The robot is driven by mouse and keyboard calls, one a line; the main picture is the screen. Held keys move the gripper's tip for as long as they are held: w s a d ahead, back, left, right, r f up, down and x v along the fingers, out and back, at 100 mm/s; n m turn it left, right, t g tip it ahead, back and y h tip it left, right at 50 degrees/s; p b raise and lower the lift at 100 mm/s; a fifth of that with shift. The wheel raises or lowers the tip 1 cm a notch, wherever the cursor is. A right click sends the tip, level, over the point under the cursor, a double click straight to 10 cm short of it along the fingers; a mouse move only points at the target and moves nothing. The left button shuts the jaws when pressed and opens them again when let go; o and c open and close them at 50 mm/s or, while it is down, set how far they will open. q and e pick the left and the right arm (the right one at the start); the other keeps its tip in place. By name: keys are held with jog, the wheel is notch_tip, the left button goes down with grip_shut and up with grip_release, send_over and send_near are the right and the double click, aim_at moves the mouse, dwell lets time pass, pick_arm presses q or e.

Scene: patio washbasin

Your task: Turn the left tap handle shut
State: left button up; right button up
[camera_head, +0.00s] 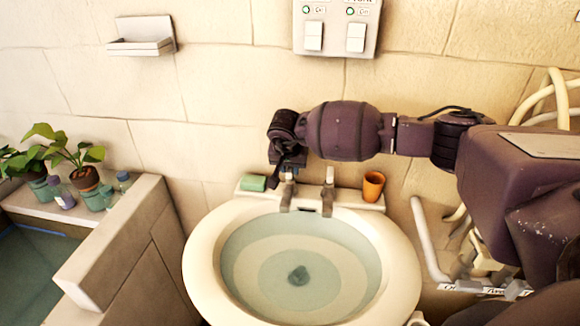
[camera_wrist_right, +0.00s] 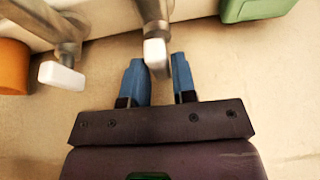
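The left tap (camera_head: 286,196) stands at the back of the white washbasin (camera_head: 205,255), next to a green soap (camera_head: 252,183). My right gripper (camera_head: 286,163) points down at it from above, hiding part of its top. In the right wrist view, which is upside down relative to the head view, my right gripper (camera_wrist_right: 159,68) has its blue fingers apart. The white handle of the left tap (camera_wrist_right: 157,53) reaches in between the fingertips. I cannot tell whether it touches either finger. The right tap (camera_head: 328,190) stands beside it. My left gripper is not in view.
An orange cup (camera_head: 373,186) stands right of the taps, at the basin's back edge. The wall (camera_head: 230,100) is close behind my right arm. A switch panel (camera_head: 337,28) and a soap shelf (camera_head: 142,38) are above. Potted plants (camera_head: 85,180) and bottles stand left.

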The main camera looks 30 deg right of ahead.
jog(key=shift+o, duration=1.4)
jog(key=shift+r, duration=0.1)
jog(key=shift+s+a+r, duration=0.1)
jog(key=shift+r, duration=0.2)
jog(key=v, duration=1)
jog(key=shift+s, duration=0.15)
